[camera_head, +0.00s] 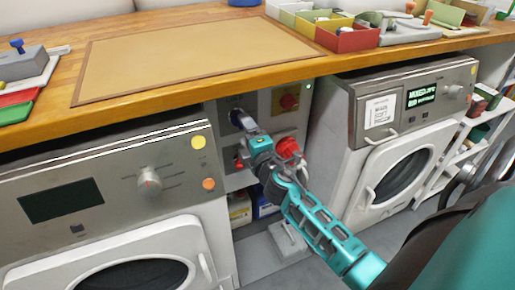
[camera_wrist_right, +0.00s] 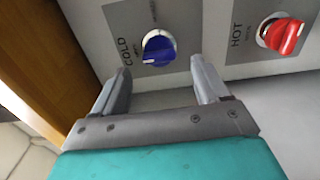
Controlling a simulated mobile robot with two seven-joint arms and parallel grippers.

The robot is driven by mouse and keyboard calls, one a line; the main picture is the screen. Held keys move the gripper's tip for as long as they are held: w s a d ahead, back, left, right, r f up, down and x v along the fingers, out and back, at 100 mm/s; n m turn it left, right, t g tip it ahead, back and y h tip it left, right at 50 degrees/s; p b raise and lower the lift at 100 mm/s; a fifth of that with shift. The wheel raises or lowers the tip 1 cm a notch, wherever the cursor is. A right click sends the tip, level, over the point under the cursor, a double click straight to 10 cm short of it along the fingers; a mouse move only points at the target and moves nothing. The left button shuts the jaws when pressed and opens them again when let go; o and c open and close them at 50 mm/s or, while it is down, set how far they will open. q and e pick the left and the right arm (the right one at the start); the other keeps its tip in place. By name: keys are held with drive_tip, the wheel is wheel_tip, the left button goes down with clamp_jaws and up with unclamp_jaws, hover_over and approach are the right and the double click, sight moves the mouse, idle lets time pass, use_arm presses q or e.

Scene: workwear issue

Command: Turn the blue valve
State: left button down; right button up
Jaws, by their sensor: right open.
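The blue valve (camera_wrist_right: 158,49) is a round blue knob on a grey panel marked COLD, in the right wrist view. In the head view the blue valve (camera_head: 237,118) is partly hidden by my right gripper. My right gripper (camera_head: 246,126) is open in front of the panel. In the right wrist view its two fingers (camera_wrist_right: 161,86) point toward the blue valve, with the knob between and just beyond their tips. The fingers look apart from the knob. My left gripper is not in view.
A red valve (camera_wrist_right: 284,37) marked HOT sits beside the blue one. Washing machines stand at left (camera_head: 105,200) and right (camera_head: 405,140) of the recess. A wooden counter (camera_head: 60,125) overhangs it.

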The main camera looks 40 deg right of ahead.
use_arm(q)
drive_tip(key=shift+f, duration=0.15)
use_arm(e)
drive_tip(key=v, duration=0.8)
drive_tip(key=shift+s, duration=0.3)
drive_tip(key=shift+a, duration=0.1)
drive_tip(key=s+a+f+m+g+y, duration=0.35)
drive_tip(key=s+a+f+m, duration=0.25)
drive_tip(key=a, duration=0.3)
drive_tip(key=s+a+f+m+g+y, duration=0.35)
drive_tip(key=s+a+f+m, duration=0.2)
drive_tip(key=a+m, duration=0.2)
use_arm(q)
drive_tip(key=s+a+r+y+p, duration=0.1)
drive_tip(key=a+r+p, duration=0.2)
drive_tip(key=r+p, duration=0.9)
drive_tip(key=p, duration=0.4)
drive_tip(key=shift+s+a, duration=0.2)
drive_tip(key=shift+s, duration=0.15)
use_arm(e)
wheel_tip(320, 180, up, 12)
drive_tip(key=s+d+h, duration=0.1)
drive_tip(key=d, duration=0.1)
drive_tip(key=shift+s+d+n, duration=0.25)
drive_tip(key=shift+d+n, duration=0.05)
drive_tip(key=shift+n, duration=0.05)
